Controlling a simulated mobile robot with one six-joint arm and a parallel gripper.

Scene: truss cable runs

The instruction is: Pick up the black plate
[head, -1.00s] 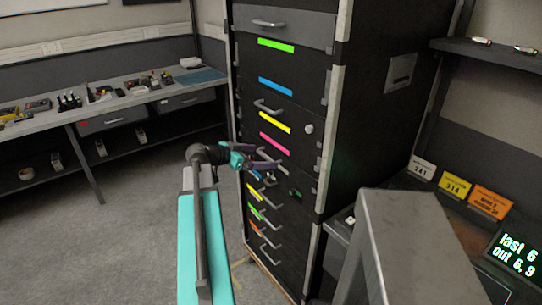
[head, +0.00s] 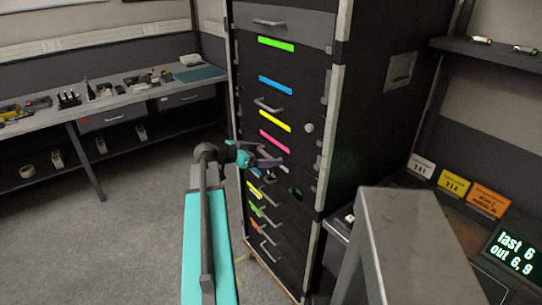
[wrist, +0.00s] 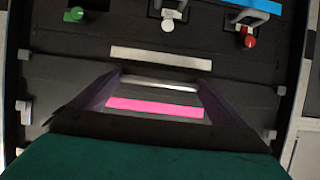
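A tall black cabinet (head: 365,130) holds several black plates with coloured strips. The frames do not show which is the task's plate. The black plate with the pink strip (head: 273,143) is directly in front of my gripper (head: 272,157). In the wrist view, my gripper (wrist: 162,80) has its two purple fingers spread apart. The pink strip (wrist: 155,107) and a pale bar (wrist: 160,84) show between them. I see nothing held. Whether the fingers touch the cabinet cannot be told.
Green (wrist: 74,14), white (wrist: 168,25) and red (wrist: 249,40) knobs and metal handles stick out near my gripper. A workbench (head: 140,95) with small items stands left. A desk with number cards (head: 454,183) is at right. Grey floor (head: 130,235) is clear.

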